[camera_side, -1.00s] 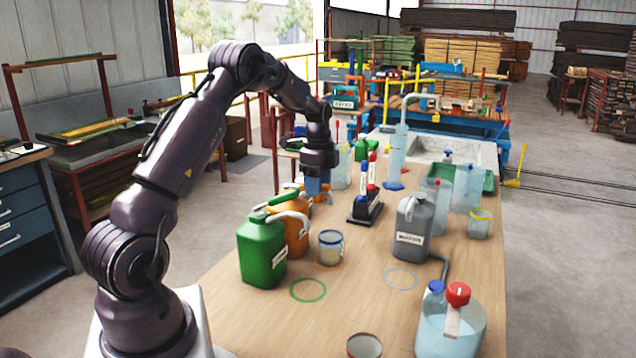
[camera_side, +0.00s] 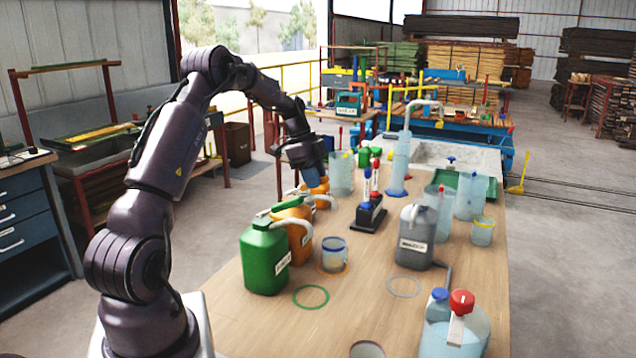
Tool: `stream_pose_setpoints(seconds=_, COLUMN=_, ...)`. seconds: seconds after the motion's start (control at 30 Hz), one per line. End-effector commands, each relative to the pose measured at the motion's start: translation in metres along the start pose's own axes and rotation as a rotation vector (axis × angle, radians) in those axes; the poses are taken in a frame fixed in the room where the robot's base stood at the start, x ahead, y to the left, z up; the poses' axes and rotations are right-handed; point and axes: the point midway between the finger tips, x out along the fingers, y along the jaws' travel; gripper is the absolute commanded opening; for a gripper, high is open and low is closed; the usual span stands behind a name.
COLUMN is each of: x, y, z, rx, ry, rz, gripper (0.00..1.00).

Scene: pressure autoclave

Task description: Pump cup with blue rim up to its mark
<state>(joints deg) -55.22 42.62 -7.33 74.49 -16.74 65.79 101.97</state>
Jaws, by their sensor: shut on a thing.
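The cup with the blue rim (camera_side: 334,254) stands upright on an orange ring on the table, right of the orange canister. It looks bluish-grey inside; its mark and exact level are too small to read. The orange canister (camera_side: 301,240) stands behind the green canister (camera_side: 265,262), partly hidden by it. Pale curved spouts reach right from both canisters. My gripper (camera_side: 315,183) is above and behind the orange canister, tilted, shut on an orange part that seems to be its pump handle. The fingertips are small and partly hidden.
A grey canister (camera_side: 416,240) and a black stand (camera_side: 370,216) with red and blue tops stand to the right. A clear jug with a red cap (camera_side: 458,328) is in front. An empty green ring (camera_side: 311,297) and an empty grey ring (camera_side: 404,287) lie on the table.

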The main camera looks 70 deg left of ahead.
Motion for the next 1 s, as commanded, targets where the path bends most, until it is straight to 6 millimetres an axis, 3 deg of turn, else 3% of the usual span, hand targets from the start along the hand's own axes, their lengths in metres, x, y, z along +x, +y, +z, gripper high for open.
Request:
stream_pose_setpoints(seconds=0.23, x=0.0, y=0.0, z=0.0, rx=0.0, ry=0.002, rz=0.0, gripper=0.0)
stream_pose_setpoints(seconds=0.27, x=0.0, y=0.0, z=0.0, rx=0.0, ry=0.002, rz=0.0, gripper=0.25)
stream_pose_setpoints(seconds=0.37, x=0.0, y=0.0, z=0.0, rx=0.0, ry=0.001, rz=0.0, gripper=0.48)
stream_pose_setpoints(seconds=0.73, x=-0.006, y=-0.001, z=0.0, rx=0.001, ry=0.0, rz=-0.003, gripper=0.49)
stream_pose_setpoints(seconds=0.87, x=-0.024, y=-0.001, z=0.0, rx=0.0, ry=0.0, rz=-0.004, gripper=0.49)
stream_pose_setpoints(seconds=1.0, x=-0.055, y=-0.001, z=0.0, rx=0.001, ry=0.0, rz=-0.006, gripper=0.49)
